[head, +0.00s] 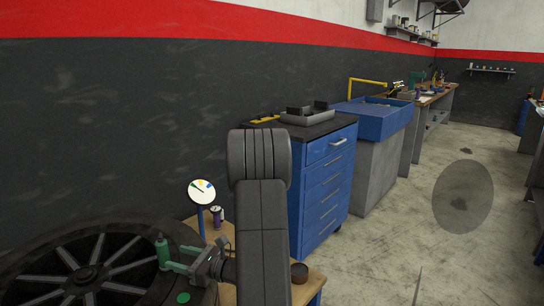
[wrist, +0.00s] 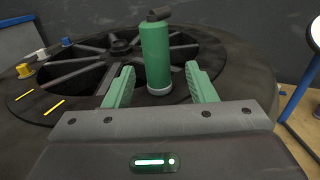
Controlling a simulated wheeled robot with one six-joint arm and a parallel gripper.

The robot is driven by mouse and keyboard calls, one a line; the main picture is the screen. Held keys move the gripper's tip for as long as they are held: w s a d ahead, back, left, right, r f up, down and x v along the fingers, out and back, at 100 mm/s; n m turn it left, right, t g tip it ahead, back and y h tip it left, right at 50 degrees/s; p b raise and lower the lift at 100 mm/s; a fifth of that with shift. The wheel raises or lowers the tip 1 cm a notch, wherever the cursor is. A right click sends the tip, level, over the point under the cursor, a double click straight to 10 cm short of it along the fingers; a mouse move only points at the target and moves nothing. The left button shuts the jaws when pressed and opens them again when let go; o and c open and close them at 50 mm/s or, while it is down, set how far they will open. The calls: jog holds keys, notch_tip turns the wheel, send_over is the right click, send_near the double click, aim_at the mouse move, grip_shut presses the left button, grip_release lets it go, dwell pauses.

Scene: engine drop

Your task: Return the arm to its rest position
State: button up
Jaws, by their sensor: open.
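My gripper (head: 170,260) is at the lower left of the head view, at the end of my dark arm, over the right side of a large black spoked wheel-like part (head: 62,240). In the wrist view my gripper (wrist: 160,85) has its two green fingers spread apart. A green cylinder with a dark cap (wrist: 156,55) stands upright on the black part, between or just beyond the fingertips, with gaps on both sides. The green cylinder also shows by the fingers in the head view (head: 162,250).
A wooden table (head: 228,290) with a round dial on a blue post (head: 202,192) and a small dark cup (head: 299,273) is beside my arm. A blue drawer cabinet (head: 325,185) stands behind it. Open floor (head: 400,240) lies to the right.

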aim_at(168, 254)
jog(key=x, duration=0.3)
jog(key=b+x, duration=0.1)
jog(key=x, duration=0.2)
jog(key=shift+s+a+f, duration=0.1)
jog(key=shift+s, duration=0.1)
notch_tip(168, 254, up, 11)
jog(key=p, duration=0.2)
jog(key=shift+f+p, duration=0.15)
jog(key=shift+p, duration=0.25)
notch_tip(168, 254, down, 10)
jog(key=shift+f+b, duration=0.1)
jog(key=shift+b, duration=0.85)
jog(key=v, duration=0.8)
jog(key=shift+w+d+f, duration=0.15)
jog(key=shift+w+d, duration=0.05)
jog(key=shift+d, duration=0.05)
jog(key=shift+s+d, duration=0.2)
jog(key=shift+d, duration=0.4)
